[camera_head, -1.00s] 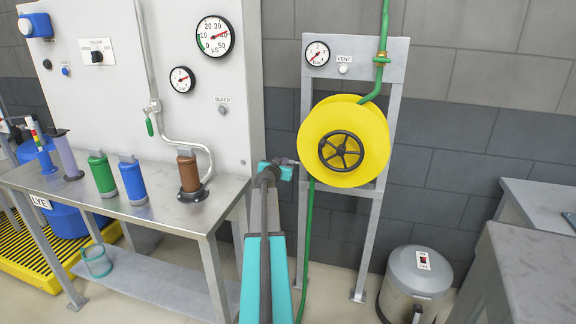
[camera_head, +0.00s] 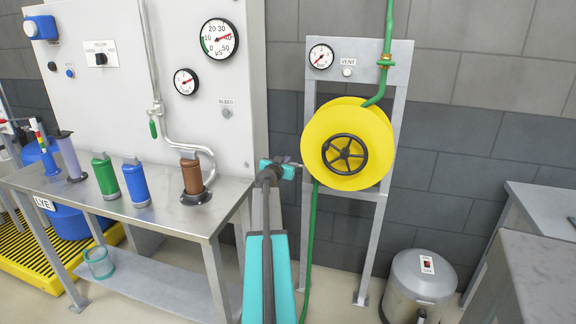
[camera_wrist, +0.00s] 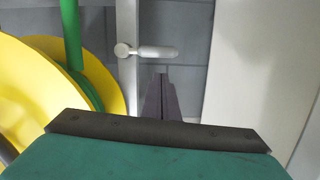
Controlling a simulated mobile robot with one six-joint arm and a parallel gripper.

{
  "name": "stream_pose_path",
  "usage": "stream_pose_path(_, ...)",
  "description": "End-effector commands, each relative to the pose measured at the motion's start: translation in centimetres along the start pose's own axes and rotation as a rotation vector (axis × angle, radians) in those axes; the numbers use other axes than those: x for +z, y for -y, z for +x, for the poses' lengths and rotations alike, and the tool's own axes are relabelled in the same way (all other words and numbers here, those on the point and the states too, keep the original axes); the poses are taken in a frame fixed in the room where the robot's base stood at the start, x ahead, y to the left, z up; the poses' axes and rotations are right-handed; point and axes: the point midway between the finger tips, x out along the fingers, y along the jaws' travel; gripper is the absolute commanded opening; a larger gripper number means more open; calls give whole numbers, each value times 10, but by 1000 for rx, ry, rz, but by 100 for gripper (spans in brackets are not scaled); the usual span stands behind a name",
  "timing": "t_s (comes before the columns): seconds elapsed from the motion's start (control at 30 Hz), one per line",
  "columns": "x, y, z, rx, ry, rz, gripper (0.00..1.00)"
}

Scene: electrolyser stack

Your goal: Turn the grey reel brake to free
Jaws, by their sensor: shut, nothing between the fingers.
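The grey reel brake (camera_wrist: 155,52) shows in the wrist view as a short lever with a round pivot on the grey post of the reel stand. Its handle lies level and points right in that view. My gripper (camera_wrist: 161,76) is shut and empty, its fingertips just below the handle in the picture, with a small gap. In the head view my gripper (camera_head: 294,163) is beside the stand's left post, left of the yellow hose reel (camera_head: 347,145). The brake is small there and hard to tell from my fingertips.
A green hose (camera_head: 310,235) hangs close to the left post. The bench (camera_head: 165,215) with several coloured bottles and the white panel (camera_head: 200,125) stand to the left. A grey bin (camera_head: 421,280) stands on the floor at right.

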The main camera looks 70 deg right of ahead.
Motion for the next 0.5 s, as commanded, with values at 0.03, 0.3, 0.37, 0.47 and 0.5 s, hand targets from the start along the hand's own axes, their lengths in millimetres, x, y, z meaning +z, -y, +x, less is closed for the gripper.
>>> stream_pose_path(0.03, -6, 2, -9, -3, -2, 0, 0)
stream_pose_path(0.3, -3, 0, -35, -2, -1, 1, 0)
stream_pose_path(0.37, -3, 1, -41, -2, -1, 1, 0)
stream_pose_path(0.47, -3, 1, -51, -3, -1, 1, 0)
stream_pose_path(0.5, -3, 1, -55, -2, -1, 1, 0)
